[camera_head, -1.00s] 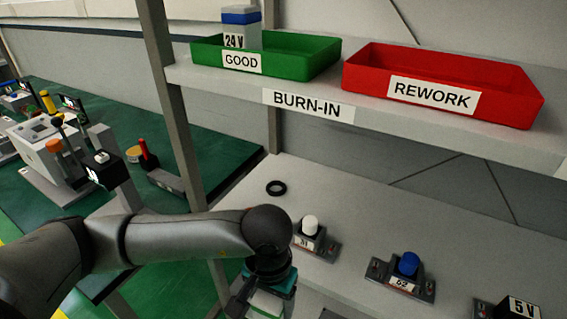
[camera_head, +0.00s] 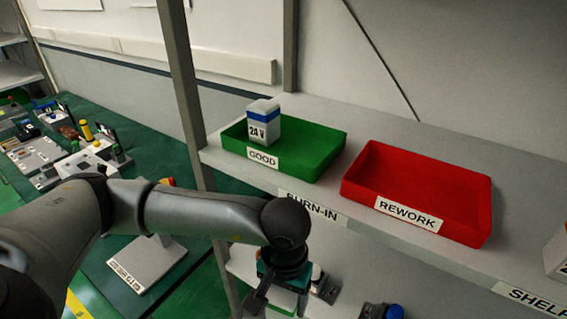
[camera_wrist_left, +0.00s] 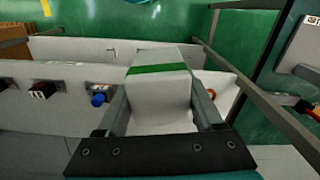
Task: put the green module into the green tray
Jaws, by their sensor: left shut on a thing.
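The green module, a white block with a green band (camera_wrist_left: 160,69), is between the fingers of my left gripper (camera_wrist_left: 158,105) in the left wrist view. In the head view my left gripper (camera_head: 272,296) points down in front of the shelf, lower than the trays. Only a little of the module shows there. The green tray (camera_head: 322,160), labelled GOOD, is on the upper shelf, above and behind the gripper. A white 24 V module with a blue band (camera_head: 264,122) stands upright in its left part. My right gripper is not in view.
A red tray (camera_head: 420,185) labelled REWORK stands right of the green one and looks empty. The shelf edge (camera_head: 345,222) and its left post (camera_head: 182,75) are close to my left arm. Small units with knobs, one blue (camera_head: 394,311), are on the level below.

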